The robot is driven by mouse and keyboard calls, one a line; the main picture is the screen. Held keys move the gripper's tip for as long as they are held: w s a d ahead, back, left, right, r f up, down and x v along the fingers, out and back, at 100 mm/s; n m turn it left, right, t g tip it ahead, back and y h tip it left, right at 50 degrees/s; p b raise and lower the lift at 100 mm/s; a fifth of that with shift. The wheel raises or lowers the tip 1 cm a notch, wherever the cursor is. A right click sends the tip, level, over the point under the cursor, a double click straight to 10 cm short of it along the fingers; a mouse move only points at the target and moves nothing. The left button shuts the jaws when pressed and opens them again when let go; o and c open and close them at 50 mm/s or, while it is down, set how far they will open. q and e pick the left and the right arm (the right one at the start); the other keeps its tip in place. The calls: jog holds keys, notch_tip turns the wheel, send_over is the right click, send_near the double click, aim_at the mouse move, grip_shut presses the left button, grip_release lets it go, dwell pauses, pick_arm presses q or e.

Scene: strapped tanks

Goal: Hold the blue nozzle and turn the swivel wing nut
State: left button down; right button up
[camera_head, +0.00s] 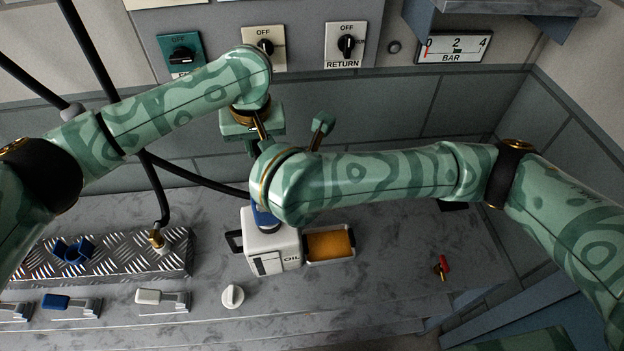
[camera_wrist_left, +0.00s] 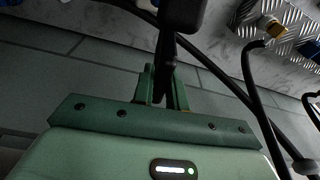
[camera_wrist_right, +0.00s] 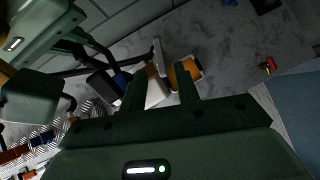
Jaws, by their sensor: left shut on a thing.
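My left gripper (camera_head: 252,146) is in front of the wall panels in the head view. In the left wrist view its fingers (camera_wrist_left: 163,88) are shut on a narrow black part that runs up to a black block (camera_wrist_left: 182,14). A blue piece (camera_head: 263,217), possibly the nozzle, sits at the top of the white OIL can, partly hidden by my right wrist. It shows small in the right wrist view (camera_wrist_right: 121,78). My right gripper (camera_wrist_right: 160,85) is open and empty, pointing toward the can; the head view hides its fingers. I cannot make out the swivel wing nut.
The white OIL can (camera_head: 262,243) stands beside an amber-filled tray (camera_head: 330,262). A diamond-plate strip (camera_head: 110,262) holds blue clips and a brass fitting (camera_head: 158,241) on a black hose. A red-handled piece (camera_head: 442,267) lies right. Grey counter is clear around it.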

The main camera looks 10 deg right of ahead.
jog(key=x, duration=0.7)
jog(key=shift+w+d+f, duration=0.15)
jog(key=shift+w+f, duration=0.05)
jog(key=shift+f, duration=0.1)
jog(key=shift+c, duration=0.2)
grip_shut()
dwell(1.0)
jog(key=shift+m+g+h, duration=0.4)
jog(key=shift+m+h, duration=0.6)
jog(key=shift+m, duration=0.4)
jog(key=shift+m+g+h, duration=0.4)
jog(key=shift+m, duration=0.5)
jog(key=shift+o, duration=0.9)
grip_release()
